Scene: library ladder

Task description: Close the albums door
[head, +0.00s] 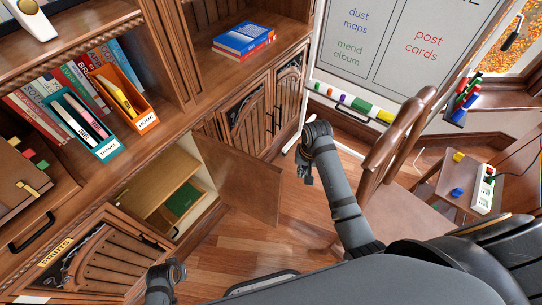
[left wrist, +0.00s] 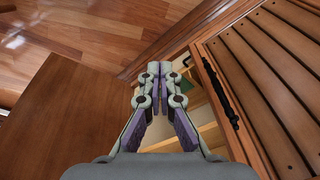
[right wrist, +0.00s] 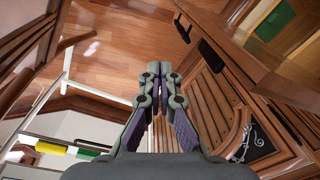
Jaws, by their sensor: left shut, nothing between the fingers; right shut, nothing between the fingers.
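The albums door (head: 243,182) is a plain brown panel standing wide open, swung out from the lower cabinet. Behind it, the cabinet opening shows a pale shelf (head: 165,188) and a green album (head: 184,199). In the left wrist view, a broad brown panel (left wrist: 62,120), apparently this door, fills the left side, and the green album (left wrist: 192,73) shows beyond the fingertips. My left gripper (left wrist: 153,68) is shut and empty between that panel and the slatted prints door. My right gripper (head: 304,170) is shut and empty, to the right of the door and apart from it.
The slatted prints door (head: 110,257) is beside the opening, with a black handle (left wrist: 215,90). A wooden chair (head: 395,150) stands right of my right arm. A whiteboard (head: 385,50) stands behind. Bare wood floor (head: 245,245) lies in front of the door.

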